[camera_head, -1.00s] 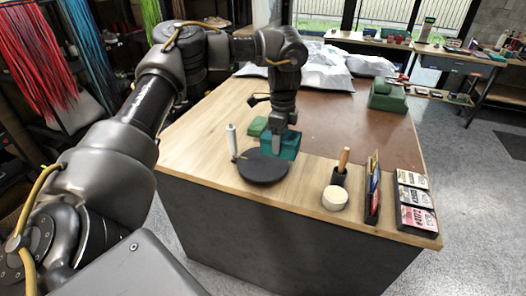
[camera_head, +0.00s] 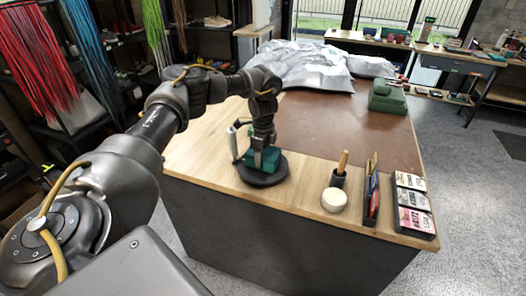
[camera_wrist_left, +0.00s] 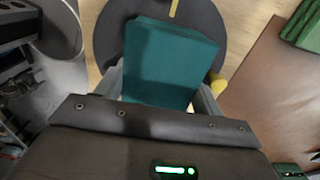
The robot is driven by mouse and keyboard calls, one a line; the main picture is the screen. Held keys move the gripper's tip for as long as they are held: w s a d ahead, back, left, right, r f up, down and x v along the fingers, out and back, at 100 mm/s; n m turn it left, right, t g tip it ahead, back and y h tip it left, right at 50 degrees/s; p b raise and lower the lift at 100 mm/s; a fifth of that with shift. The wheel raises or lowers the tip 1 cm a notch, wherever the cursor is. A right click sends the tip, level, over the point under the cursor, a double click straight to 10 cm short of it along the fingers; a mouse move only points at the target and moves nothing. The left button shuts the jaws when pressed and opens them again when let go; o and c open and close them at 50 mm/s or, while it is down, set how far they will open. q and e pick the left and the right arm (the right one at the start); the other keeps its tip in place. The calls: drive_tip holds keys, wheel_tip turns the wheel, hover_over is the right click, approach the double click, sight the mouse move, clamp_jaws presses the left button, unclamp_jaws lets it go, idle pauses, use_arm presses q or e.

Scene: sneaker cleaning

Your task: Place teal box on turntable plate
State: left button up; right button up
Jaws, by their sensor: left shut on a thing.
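The teal box (camera_head: 269,162) is in my left gripper (camera_head: 264,154), over the black round turntable plate (camera_head: 262,180). In the left wrist view, the teal box (camera_wrist_left: 168,62) sits between the two fingers of my left gripper (camera_wrist_left: 162,88), with the dark plate (camera_wrist_left: 108,42) behind it on both sides. The fingers are shut on the box. I cannot tell whether its underside touches the plate. My right gripper is not in view.
A white bottle (camera_head: 233,145) stands close left of the gripper. A wooden-handled tool (camera_head: 341,162), a round cream pot (camera_head: 334,200) and a card rack (camera_head: 411,204) line the front edge. A green case (camera_head: 387,96) and grey crumpled sheets (camera_head: 310,65) are farther back.

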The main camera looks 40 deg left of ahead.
use_arm(q)
drive_tip(key=shift+w+f, duration=0.1)
drive_tip(key=o, duration=1.2)
drive_tip(key=shift+f, duration=0.1)
drive_tip(key=shift+r, duration=0.3)
wheel_tip(320, 180, up, 12)
drive_tip(key=shift+f+b, duration=0.15)
drive_tip(key=shift+b, duration=0.25)
drive_tip(key=shift+d, duration=0.15)
